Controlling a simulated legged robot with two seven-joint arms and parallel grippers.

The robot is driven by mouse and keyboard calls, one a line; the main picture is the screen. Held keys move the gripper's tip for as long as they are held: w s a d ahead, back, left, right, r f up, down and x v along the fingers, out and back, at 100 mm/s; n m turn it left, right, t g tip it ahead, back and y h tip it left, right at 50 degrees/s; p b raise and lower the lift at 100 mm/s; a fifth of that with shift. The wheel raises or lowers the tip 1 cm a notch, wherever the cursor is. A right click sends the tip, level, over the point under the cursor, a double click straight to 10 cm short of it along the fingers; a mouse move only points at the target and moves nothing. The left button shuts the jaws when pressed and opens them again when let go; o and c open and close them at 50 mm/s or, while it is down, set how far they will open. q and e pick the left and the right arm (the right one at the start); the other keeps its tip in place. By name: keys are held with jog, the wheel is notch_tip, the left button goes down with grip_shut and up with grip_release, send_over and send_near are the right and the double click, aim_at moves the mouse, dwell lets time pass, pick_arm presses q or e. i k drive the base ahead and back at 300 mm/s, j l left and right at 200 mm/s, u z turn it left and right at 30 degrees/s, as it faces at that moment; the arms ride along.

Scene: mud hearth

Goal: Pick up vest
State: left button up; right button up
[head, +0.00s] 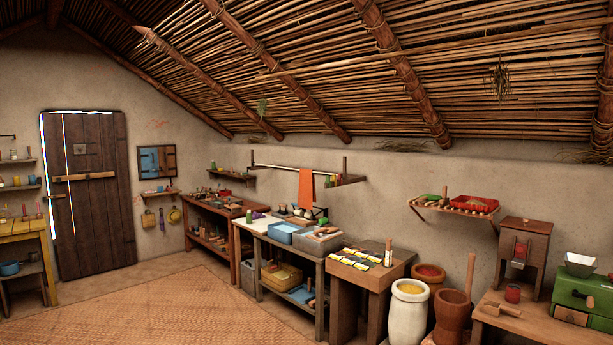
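I cannot make out a vest for certain. An orange cloth (306,188) hangs from a rail below the wall shelf at the middle of the head view; I cannot tell whether it is a vest or a towel. Neither of my grippers is in view.
A woven mat (170,310) covers open floor. A wooden door (88,195) stands at the left, with a yellow table (20,228) beside it. Benches line the right wall, with a white pot (408,312), a wooden mortar (452,312) and a green box (585,292).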

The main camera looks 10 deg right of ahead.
aim_at(307, 172)
jog(key=z, duration=0.15)
jog(key=i, duration=3.6)
jog(key=i+u, duration=0.15)
jog(key=i, duration=0.65)
jog(key=i+l, duration=0.15)
jog(key=i, duration=0.65)
jog(key=i+l+u, duration=0.1)
jog(key=i, duration=0.65)
